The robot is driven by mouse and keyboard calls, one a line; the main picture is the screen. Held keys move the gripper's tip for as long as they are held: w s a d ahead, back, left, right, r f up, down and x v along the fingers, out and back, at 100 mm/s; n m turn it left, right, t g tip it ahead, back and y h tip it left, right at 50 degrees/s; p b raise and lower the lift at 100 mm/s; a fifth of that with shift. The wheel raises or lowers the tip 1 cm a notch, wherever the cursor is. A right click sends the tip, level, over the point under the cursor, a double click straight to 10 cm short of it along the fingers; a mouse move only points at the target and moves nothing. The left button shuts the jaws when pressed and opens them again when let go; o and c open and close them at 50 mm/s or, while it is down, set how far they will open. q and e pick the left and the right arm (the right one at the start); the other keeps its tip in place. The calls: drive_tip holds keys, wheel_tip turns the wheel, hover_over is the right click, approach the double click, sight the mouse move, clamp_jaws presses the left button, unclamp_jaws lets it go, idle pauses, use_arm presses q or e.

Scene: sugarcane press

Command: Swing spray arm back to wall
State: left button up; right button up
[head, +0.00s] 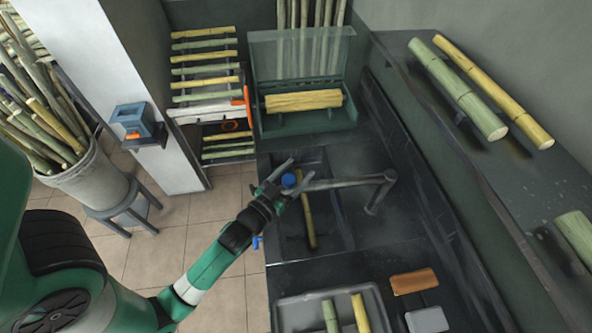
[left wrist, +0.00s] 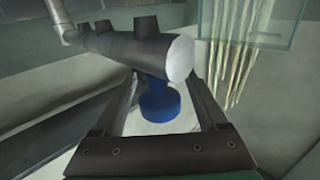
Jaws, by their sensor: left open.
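The spray arm (head: 345,182) is a grey pipe that rises from the dark counter near the wall side and reaches left over the sink (head: 335,215). A blue knob (head: 289,180) sits at its free end. My left gripper (head: 287,177) is open, with its fingers on either side of the blue knob. In the left wrist view the grey pipe (left wrist: 120,42) runs across the top, and the blue knob (left wrist: 160,102) hangs between the two fingers (left wrist: 165,100). I cannot tell whether a finger touches it. My right gripper is not in view.
A cane stalk (head: 308,212) lies in the sink. The press (head: 305,122) with a clear cover stands behind it. A tray (head: 290,315) with cane pieces, a brown block (head: 413,281) and a grey block (head: 427,320) are in front. A shelf (head: 455,125) with cane runs along the right.

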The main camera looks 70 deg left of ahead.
use_arm(q)
clamp_jaws()
idle(0.3)
idle(1.1)
